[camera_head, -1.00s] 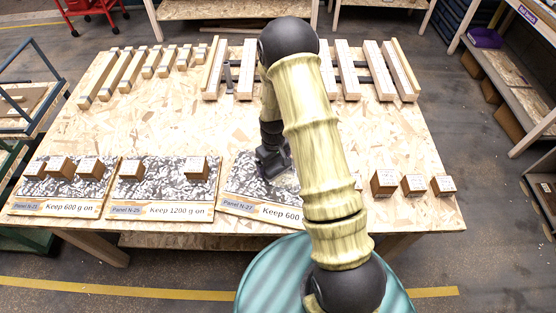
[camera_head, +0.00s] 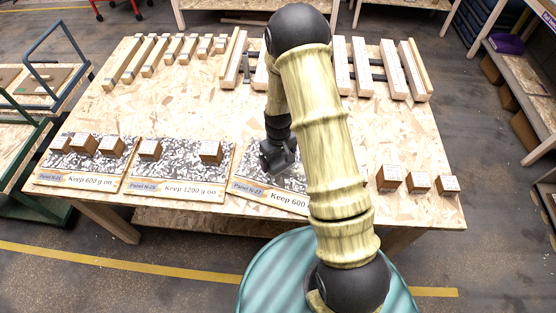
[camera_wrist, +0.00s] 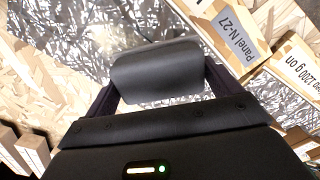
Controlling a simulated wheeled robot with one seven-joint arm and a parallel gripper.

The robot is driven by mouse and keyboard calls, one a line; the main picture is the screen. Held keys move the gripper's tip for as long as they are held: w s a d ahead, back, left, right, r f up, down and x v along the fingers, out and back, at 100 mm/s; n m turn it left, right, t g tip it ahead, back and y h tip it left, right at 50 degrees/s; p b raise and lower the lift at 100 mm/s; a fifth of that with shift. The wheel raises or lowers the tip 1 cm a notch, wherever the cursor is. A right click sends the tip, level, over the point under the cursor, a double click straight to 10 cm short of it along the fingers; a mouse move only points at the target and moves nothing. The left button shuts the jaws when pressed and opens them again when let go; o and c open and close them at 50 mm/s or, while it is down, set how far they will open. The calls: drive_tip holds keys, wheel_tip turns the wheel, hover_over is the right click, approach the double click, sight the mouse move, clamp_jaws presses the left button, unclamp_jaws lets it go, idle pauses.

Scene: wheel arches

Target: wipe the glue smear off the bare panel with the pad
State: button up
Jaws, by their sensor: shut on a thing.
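The bare panel, labelled Panel N-27 (camera_head: 262,196), has a speckled grey face without blocks and lies at the table's front middle. My arm hides its right part. My gripper (camera_head: 278,158) is low over this panel. In the wrist view my gripper (camera_wrist: 160,88) is shut on a dark grey pad (camera_wrist: 155,66), one finger at each side. The pad is over the speckled face of the panel (camera_wrist: 60,50); I cannot tell whether it touches. A pale, blurry patch (camera_wrist: 104,38) shows just beyond the pad and may be the glue smear.
Several blocks (camera_head: 418,182) stand to the right. Wooden strips line the table's back. The table's middle is clear.

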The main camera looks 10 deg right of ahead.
wheel_tip(320, 180, up, 2)
drive_tip(key=shift+w+d+r+p, duration=0.1)
drive_tip(key=shift+p, duration=0.45)
drive_tip(key=shift+d+r+p, duration=0.2)
drive_tip(key=shift+r+p, duration=0.3)
drive_tip(key=shift+r, duration=0.15)
drive_tip(key=shift+s+a+r, duration=0.15)
drive_tip(key=shift+s+r, duration=0.05)
drive_tip(key=shift+r, duration=0.2)
drive_tip(key=shift+a, duration=0.15)
drive_tip(key=f+m, duration=0.1)
drive_tip(key=d+f+m, duration=0.1)
drive_tip(key=f+m, duration=0.1)
drive_tip(key=d+f+m, duration=0.1)
drive_tip(key=f, duration=0.1)
drive_tip(key=shift+s+a+r, duration=0.1)
